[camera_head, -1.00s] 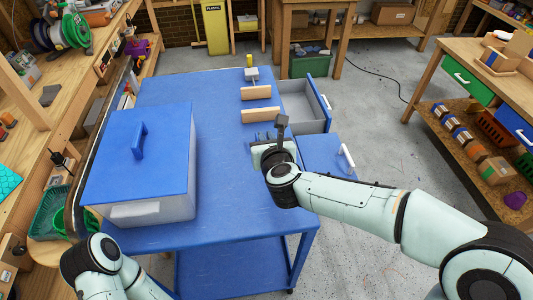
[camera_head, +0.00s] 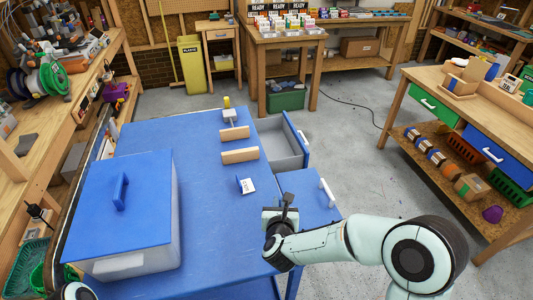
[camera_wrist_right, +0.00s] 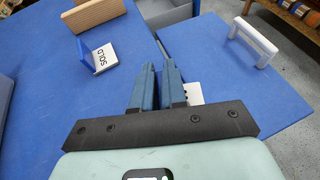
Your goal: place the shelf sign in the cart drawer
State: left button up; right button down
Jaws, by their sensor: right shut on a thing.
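The blue cart (camera_head: 205,215) has a pulled-out drawer (camera_head: 283,150) at its far right side, with a grey, empty-looking inside. My right gripper (camera_head: 280,212) is over the cart's near right edge. In the right wrist view its fingers (camera_wrist_right: 157,90) are shut on what looks like the shelf sign (camera_wrist_right: 193,93); only a white bit with dark marks shows beside the right finger. My left gripper is out of view.
Two wooden blocks (camera_head: 240,155) stand on the cart top beside the open drawer. A large grey box with a blue lid (camera_head: 120,205) fills the cart's left side. A blue panel with a white handle (camera_head: 327,190) juts out right of my gripper.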

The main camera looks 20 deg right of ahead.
aim_at(278, 144)
jog(key=k+u, duration=0.1)
jog(key=k, duration=0.5)
jog(key=u, duration=1.35)
jog(key=l+u, duration=0.3)
jog(key=k+l+u, duration=0.15)
jog(key=u, duration=0.2)
jog(key=k+l, duration=0.15)
jog(key=l, duration=0.2)
jog(key=k+l, duration=0.1)
jog(key=l, duration=0.2)
jog(key=k+l, duration=0.15)
jog(key=l, duration=0.2)
jog(key=k+l, duration=0.15)
jog(key=l, duration=0.2)
jog(key=k+l, duration=0.1)
jog(key=l, duration=0.65)
jog(key=k+l, duration=0.15)
jog(key=l, duration=0.3)
jog(key=i+l, duration=0.25)
